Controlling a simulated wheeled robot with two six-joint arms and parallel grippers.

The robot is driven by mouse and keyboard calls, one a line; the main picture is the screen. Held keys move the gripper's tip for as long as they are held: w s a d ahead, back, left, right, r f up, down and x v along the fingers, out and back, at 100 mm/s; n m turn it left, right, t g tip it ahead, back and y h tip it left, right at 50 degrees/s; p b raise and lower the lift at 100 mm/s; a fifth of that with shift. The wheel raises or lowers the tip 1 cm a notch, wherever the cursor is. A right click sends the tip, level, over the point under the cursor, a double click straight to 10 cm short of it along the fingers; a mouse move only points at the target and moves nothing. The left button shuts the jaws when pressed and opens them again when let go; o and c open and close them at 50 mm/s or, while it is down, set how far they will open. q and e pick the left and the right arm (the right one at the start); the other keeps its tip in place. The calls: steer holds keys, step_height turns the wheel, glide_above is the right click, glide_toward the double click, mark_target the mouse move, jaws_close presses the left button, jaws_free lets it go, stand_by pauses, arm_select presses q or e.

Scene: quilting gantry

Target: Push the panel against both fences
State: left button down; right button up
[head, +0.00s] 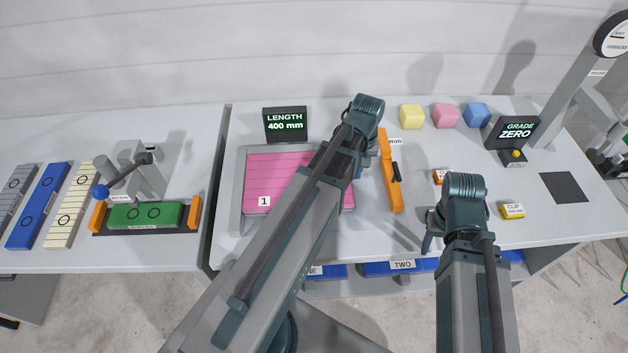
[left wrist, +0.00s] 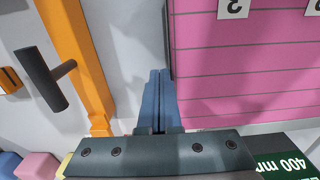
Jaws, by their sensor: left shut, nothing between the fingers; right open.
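The pink panel (head: 270,175) with dark lines lies on the table, partly hidden under my left arm. A grey fence (head: 238,190) runs along its left side and another grey fence (head: 285,148) along its back. I cannot tell whether the panel touches either. In the left wrist view, the panel (left wrist: 245,70) shows its right edge beside my left gripper (left wrist: 158,78). The fingers are shut and empty, at or very near that edge; contact is unclear. In the head view the left fingers are mostly hidden by the arm. My right gripper (head: 430,240) is open and empty near the table's front.
An orange bar (head: 388,170) with a black handle stands right of the panel. The length display (head: 285,124) reads 400 mm behind the back fence. Yellow (head: 412,116), pink (head: 445,116) and blue (head: 477,115) blocks stand at the back. A yellow clip (head: 512,211) lies right.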

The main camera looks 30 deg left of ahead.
arm_select(q)
steer(key=shift+w+d, duration=0.25)
steer(key=shift+d, duration=0.15)
stand_by(0.3)
step_height(320, 180, up, 9)
steer(key=p, duration=0.9)
stand_by(0.4)
steer(key=s+d+f+m+y+b, duration=0.1)
steer(key=s+d+f+m+b, duration=0.3)
steer(key=s+d+m, duration=0.6)
steer(key=s+d, duration=0.2)
steer(key=d, duration=0.2)
steer(key=shift+m, duration=0.3)
steer(key=shift+a, duration=0.15)
